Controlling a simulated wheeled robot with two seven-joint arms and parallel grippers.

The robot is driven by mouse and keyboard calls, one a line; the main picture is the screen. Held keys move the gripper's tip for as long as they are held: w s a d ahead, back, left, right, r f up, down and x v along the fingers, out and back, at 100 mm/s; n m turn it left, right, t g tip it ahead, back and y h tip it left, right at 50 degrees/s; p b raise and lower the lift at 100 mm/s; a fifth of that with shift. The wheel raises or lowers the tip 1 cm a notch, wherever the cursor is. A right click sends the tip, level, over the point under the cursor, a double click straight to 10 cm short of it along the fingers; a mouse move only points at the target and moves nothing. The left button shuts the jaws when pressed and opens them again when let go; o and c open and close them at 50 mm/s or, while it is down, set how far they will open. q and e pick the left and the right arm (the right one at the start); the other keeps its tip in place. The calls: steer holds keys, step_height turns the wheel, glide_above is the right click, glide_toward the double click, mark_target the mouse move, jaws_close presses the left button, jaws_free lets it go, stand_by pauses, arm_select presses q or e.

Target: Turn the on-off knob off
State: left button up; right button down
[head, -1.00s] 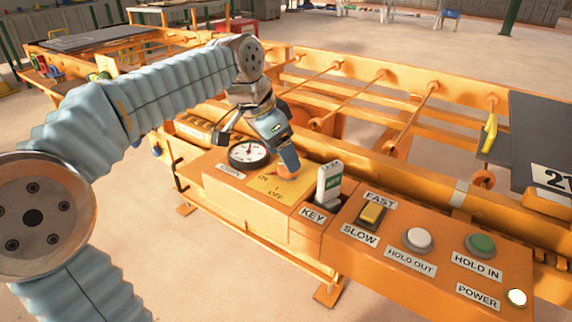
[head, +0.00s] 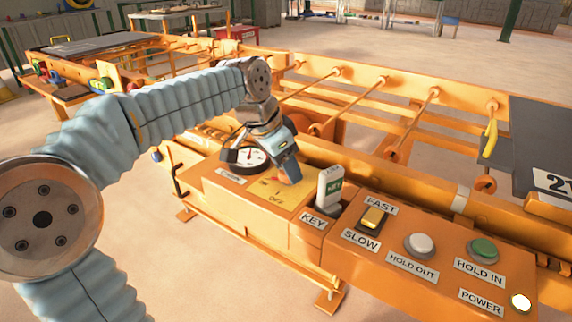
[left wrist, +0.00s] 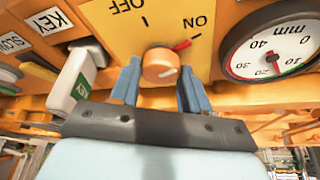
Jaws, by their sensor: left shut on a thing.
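The on-off knob (left wrist: 158,64) is a round orange knob on a yellow plate (left wrist: 112,27) marked ON and OFF. My left gripper (left wrist: 158,80) is shut on the knob, one blue finger on each side. In the head view my left gripper (head: 284,160) comes down onto the yellow plate (head: 262,196), where the fingers partly hide the knob (head: 291,171). My right gripper is not in view.
A round mm gauge (head: 244,158) stands close to the left of the gripper. A key (head: 329,188) stands upright on the right. Further right are the FAST/SLOW switch (head: 373,218), white button (head: 420,244), green button (head: 484,250) and bright POWER lamp (head: 520,302). Orange rails lie behind.

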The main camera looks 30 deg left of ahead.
arm_select(q)
steer(key=shift+n, duration=0.3)
steer(key=n+y, duration=0.1)
steer(key=n, duration=0.1)
steer(key=shift+d+r+n+p, duration=0.1)
steer(key=shift+d+n+p, duration=0.05)
steer(key=shift+n+p, duration=0.2)
steer(key=n+y, duration=0.1)
steer(key=n, duration=0.2)
steer(key=shift+n+t+y, duration=0.25)
steer(key=shift+t+y, duration=0.05)
steer(key=n+y, duration=0.1)
steer(key=n, duration=0.2)
steer(key=shift+d+n+p, duration=0.15)
steer(key=shift+n+p, duration=0.15)
steer(key=shift+p, duration=0.05)
steer(key=shift+n+g+y, duration=0.6)
steer(key=shift+n+y, duration=0.1)
steer(key=shift+n, duration=0.9)
steer(key=o, duration=1)
steer(key=shift+d, duration=0.1)
